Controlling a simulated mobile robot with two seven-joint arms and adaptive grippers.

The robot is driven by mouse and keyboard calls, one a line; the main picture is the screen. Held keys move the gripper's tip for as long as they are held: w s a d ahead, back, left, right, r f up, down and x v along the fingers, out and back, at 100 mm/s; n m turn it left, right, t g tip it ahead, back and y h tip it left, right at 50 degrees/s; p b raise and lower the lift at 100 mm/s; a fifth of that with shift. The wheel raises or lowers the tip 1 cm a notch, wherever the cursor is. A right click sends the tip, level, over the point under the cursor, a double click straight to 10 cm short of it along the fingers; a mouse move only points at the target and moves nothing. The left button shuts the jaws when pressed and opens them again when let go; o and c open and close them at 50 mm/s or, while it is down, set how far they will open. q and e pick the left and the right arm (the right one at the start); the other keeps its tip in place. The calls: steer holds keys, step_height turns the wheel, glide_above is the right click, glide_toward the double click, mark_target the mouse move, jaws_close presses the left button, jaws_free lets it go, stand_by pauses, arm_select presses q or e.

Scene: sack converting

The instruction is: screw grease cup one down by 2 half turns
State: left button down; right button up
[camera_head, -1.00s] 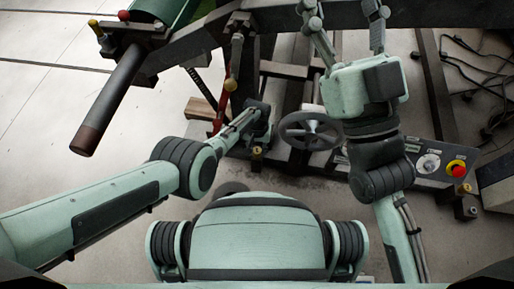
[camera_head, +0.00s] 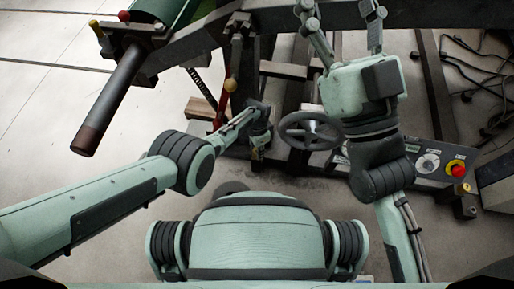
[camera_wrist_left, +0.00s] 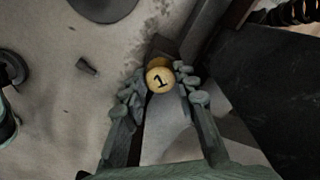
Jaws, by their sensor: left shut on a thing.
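Grease cup one (camera_wrist_left: 160,79) is a round yellow cap with a black "1" on top. In the left wrist view it sits between the two fingertips of my left gripper (camera_wrist_left: 159,86), which is shut on it. In the head view the left gripper (camera_head: 257,151) points down at the low end of the machine frame, and the cup is mostly hidden by the gripper there. My right gripper (camera_head: 341,14) is up at the top of the head view, its fingers spread and nothing between them.
A grey handwheel (camera_head: 310,130) stands just right of the left gripper. A control panel with a red emergency button (camera_head: 456,168) is at the right. A dark roller shaft (camera_head: 110,98) juts out at the upper left.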

arm_select(q)
steer(key=m, duration=0.5)
steer(key=shift+m, duration=0.3)
steer(key=m, duration=0.4)
steer(key=shift+m, duration=0.4)
steer(key=c, duration=1.2)
jaws_free()
